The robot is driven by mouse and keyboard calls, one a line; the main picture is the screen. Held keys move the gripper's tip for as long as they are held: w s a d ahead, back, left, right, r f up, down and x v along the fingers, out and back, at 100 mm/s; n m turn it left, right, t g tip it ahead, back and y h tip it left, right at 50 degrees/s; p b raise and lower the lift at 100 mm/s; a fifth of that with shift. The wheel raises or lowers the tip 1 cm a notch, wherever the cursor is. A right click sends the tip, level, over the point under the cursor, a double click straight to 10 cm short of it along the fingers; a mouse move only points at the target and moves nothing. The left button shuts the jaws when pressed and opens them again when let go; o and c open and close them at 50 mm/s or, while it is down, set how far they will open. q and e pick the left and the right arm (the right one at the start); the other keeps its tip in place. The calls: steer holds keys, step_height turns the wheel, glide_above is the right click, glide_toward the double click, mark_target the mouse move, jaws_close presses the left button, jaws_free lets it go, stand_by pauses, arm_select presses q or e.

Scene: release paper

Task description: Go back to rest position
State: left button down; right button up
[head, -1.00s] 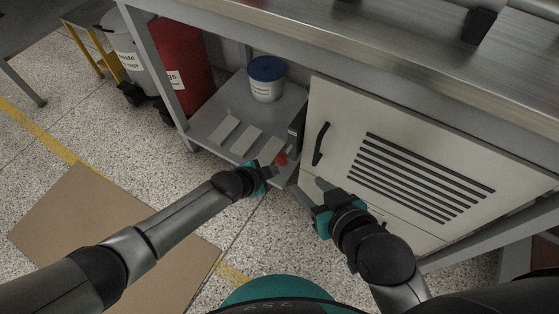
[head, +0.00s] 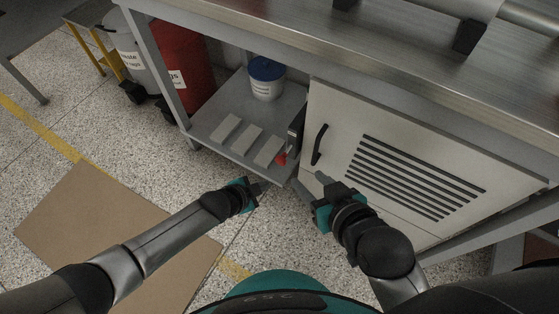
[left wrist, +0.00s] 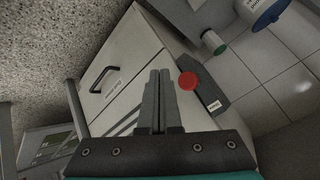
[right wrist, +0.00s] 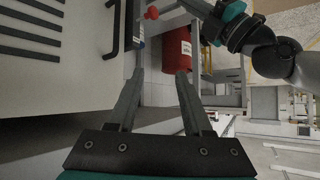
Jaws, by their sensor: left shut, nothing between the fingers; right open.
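My left gripper (head: 264,187) is shut and empty, in front of the lower shelf's front edge. In the left wrist view its fingers (left wrist: 155,84) lie together, with a red round knob (left wrist: 188,81) just to their right in the picture. The knob also shows in the head view (head: 281,159), apart from the gripper. My right gripper (head: 311,182) is in front of the white cabinet door. In the right wrist view its fingers (right wrist: 157,82) are spread with nothing between them.
The cabinet door (head: 335,110) with a black handle (head: 319,144) stands right of the lower shelf (head: 208,108). A white tub with a blue lid (head: 266,80) and grey blocks stand on that shelf. A metal bench top (head: 400,45) overhangs. Brown cardboard (head: 80,220) lies on the floor.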

arm_select(q)
steer(key=shift+d, duration=0.1)
stand_by(0.5)
